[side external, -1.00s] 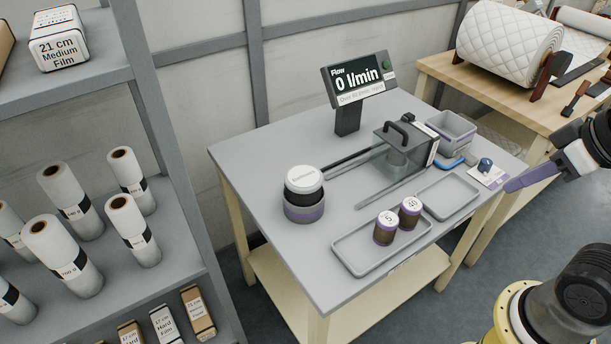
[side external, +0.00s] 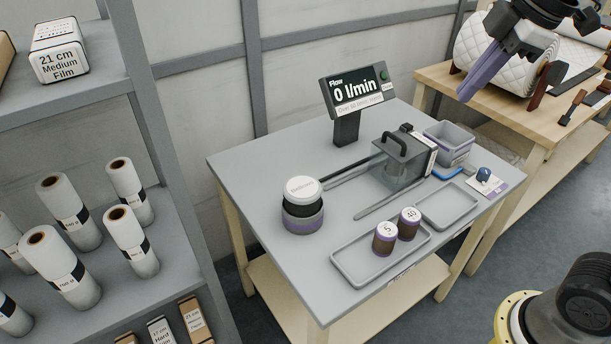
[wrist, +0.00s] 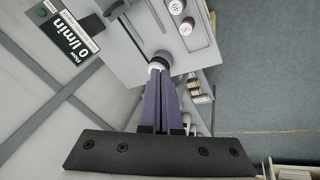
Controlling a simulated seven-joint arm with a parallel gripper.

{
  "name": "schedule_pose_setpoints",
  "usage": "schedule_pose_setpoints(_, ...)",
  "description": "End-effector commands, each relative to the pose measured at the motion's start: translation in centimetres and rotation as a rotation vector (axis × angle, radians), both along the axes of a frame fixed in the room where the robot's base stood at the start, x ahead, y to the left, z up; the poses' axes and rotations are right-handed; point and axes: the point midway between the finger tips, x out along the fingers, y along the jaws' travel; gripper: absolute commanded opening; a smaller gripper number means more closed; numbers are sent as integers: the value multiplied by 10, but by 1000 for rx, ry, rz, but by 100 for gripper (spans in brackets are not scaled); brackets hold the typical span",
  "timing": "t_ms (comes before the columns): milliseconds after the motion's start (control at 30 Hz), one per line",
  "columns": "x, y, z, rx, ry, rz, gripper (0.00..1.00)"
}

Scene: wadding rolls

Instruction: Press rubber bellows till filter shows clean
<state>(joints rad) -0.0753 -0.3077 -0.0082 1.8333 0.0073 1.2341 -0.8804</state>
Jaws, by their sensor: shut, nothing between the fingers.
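The rubber bellows (side external: 302,204) stands at the left of the grey table, black with a white labelled cap and a purple band at its base. Its white cap also shows in the wrist view (wrist: 157,66), just beyond my fingertips in the picture. A clear-sided housing with a black handle (side external: 399,158) stands mid-table, joined to dark rails. The flow display (side external: 360,88) reads 0 l/min. Two brown cartridges with white tops, marked 5 (side external: 384,238) and 40 (side external: 409,223), stand in a grey tray (side external: 345,270). My gripper (side external: 464,97) is shut and empty, high above the table's back right.
A second tray (side external: 462,217) lies empty at the right. Behind it are a grey bin (side external: 464,133), a blue knob (side external: 484,175) and a blue-handled item (side external: 447,174). A shelf of film rolls (side external: 62,270) stands left. A wooden bench (side external: 437,77) holds a quilted roll.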

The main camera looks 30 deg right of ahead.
Motion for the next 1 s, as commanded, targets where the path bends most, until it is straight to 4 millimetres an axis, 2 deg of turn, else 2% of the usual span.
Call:
schedule_pose_setpoints(33, 17, 5, 3, -16, 17, 52, 0)
schedule_pose_setpoints(233, 75, 26, 7, -74, 72, 243, 0)
schedule_pose_setpoints(467, 138, 57, -11, -118, 139, 426, 0)
schedule_pose_setpoints(600, 173, 78, -35, -133, 184, 510, 0)
schedule_pose_setpoints(800, 211, 109, -81, -138, 248, 566, 0)
schedule_pose_setpoints(1000, 224, 128, -123, -140, 313, 596, 0)
